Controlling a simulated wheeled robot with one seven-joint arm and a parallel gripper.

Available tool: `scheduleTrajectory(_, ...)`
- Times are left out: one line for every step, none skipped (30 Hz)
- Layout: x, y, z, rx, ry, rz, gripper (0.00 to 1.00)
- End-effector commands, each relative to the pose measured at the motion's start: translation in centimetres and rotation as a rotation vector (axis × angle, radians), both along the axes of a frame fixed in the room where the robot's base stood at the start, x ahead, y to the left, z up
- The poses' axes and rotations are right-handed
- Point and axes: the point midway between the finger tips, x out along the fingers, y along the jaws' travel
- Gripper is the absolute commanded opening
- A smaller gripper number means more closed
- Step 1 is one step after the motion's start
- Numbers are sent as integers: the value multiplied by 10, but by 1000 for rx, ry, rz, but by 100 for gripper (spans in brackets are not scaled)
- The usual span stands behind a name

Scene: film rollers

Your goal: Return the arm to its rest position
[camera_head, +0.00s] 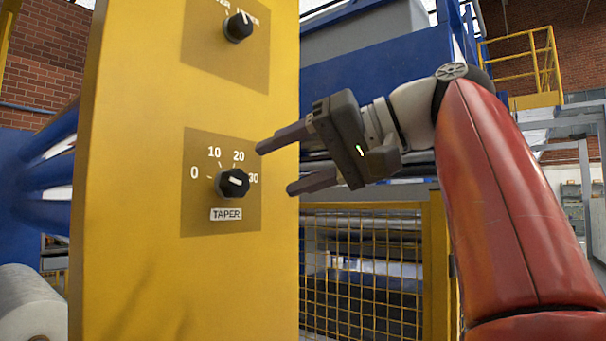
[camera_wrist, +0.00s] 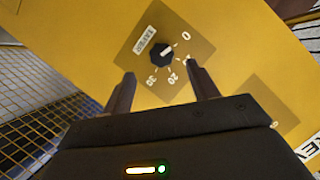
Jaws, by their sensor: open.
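My gripper (camera_head: 277,168) is open and empty, in front of and to the right of the yellow panel (camera_head: 125,180). Its two dark fingers point left toward the black TAPER knob (camera_head: 232,183) and stand apart from it. The knob sits on a tan plate marked 0, 10, 20 and 30. Its white pointer bar lies nearly level in the head view; its exact setting is hard to tell. In the wrist view, the knob (camera_wrist: 162,54) shows beyond and between the fingertips. My red arm is bent at the right of the head view.
A second black knob (camera_head: 238,26) is higher on the panel. A yellow-framed mesh guard (camera_head: 362,265) stands behind and below my gripper. A blue machine body (camera_head: 385,65) is behind. A white roll (camera_head: 30,300) is at lower left.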

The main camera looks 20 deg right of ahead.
Motion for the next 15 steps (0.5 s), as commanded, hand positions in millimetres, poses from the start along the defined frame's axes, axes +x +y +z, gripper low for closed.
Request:
scheduleTrajectory(-3, 3, 1, 0, -1, 2, 59)
scheduleTrajectory(-4, 4, 1, 0, -1, 2, 59)
scheduleTrajectory(-4, 4, 2, 0, -1, 2, 59)
scheduleTrajectory(-5, 5, 2, 0, 0, 2, 59)
scheduleTrajectory(-5, 5, 2, 0, 0, 2, 59)
scheduleTrajectory(-6, 5, 2, 0, 0, 1, 59)
scheduleTrajectory(-6, 6, 2, 0, 0, 1, 59)
scheduleTrajectory(-6, 5, 2, 0, 0, 1, 59)
scheduleTrajectory(-6, 5, 2, 0, 1, 1, 59)
scheduleTrajectory(-6, 5, 2, 0, 1, 1, 59)
scheduleTrajectory(-6, 5, 2, 0, 0, 0, 59)
scheduleTrajectory(-6, 5, 2, 0, 0, 0, 59)
scheduleTrajectory(-5, 5, 2, 0, 0, 0, 59)
scheduleTrajectory(-5, 5, 2, 0, 0, 0, 59)
scheduleTrajectory(-5, 5, 2, 0, 0, 0, 59)
